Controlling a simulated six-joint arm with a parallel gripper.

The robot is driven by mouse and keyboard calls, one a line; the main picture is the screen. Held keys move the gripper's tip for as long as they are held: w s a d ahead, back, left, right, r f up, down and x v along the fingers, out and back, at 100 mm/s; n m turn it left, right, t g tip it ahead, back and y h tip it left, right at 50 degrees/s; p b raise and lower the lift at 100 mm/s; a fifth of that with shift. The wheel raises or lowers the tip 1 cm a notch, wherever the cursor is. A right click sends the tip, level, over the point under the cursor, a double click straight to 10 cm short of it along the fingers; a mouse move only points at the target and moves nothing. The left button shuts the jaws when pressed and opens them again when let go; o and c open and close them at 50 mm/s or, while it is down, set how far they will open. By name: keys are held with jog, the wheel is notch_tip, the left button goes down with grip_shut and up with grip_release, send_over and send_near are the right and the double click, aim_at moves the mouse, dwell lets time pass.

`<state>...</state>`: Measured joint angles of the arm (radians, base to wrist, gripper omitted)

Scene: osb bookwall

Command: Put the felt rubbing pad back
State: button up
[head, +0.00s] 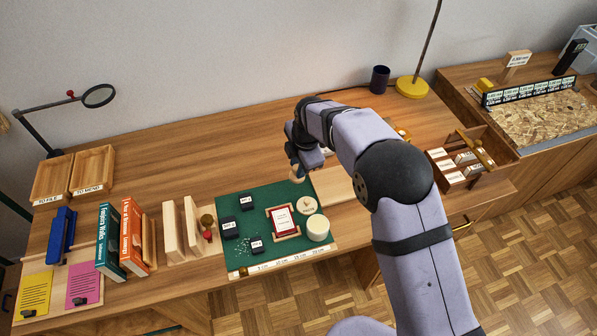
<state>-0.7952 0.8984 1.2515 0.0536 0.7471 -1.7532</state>
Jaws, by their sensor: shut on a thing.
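My gripper (298,168) is over the back right part of the green mat (262,196), pointing down. It is shut on a small beige thing, which I take to be the felt rubbing pad (297,179); only its lower part shows below the fingers. I cannot tell whether it touches the mat. A round, flat cream disc (307,206) with a small mark on it lies on the mat in front of the gripper. A cream cylinder (318,229) stands in front of the disc. A red-edged frame with a white card (283,220) lies left of them.
Several small black labelled blocks (230,229) sit on the mat's left half. Wooden uprights (172,235) and books (131,235) stand further left. A wooden box of labelled blocks (462,166) is at right, beyond my arm. The back middle of the desk is clear.

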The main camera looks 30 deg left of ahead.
jog(key=shift+s+d+p+x, duration=0.1)
jog(key=shift+d+p+x, duration=0.1)
jog(key=shift+x, duration=0.65)
jog(key=shift+s+d+p+x, duration=0.1)
jog(key=shift+s+p+x, duration=0.1)
jog(key=shift+x, duration=0.65)
jog(key=shift+f, duration=0.2)
jog(key=shift+f, duration=0.15)
jog(key=o, duration=1)
jog(key=shift+c, duration=0.2)
jog(key=shift+r, duration=0.35)
jog(key=b+v, duration=0.2)
jog(key=v, duration=1)
jog(key=shift+d+f, duration=0.1)
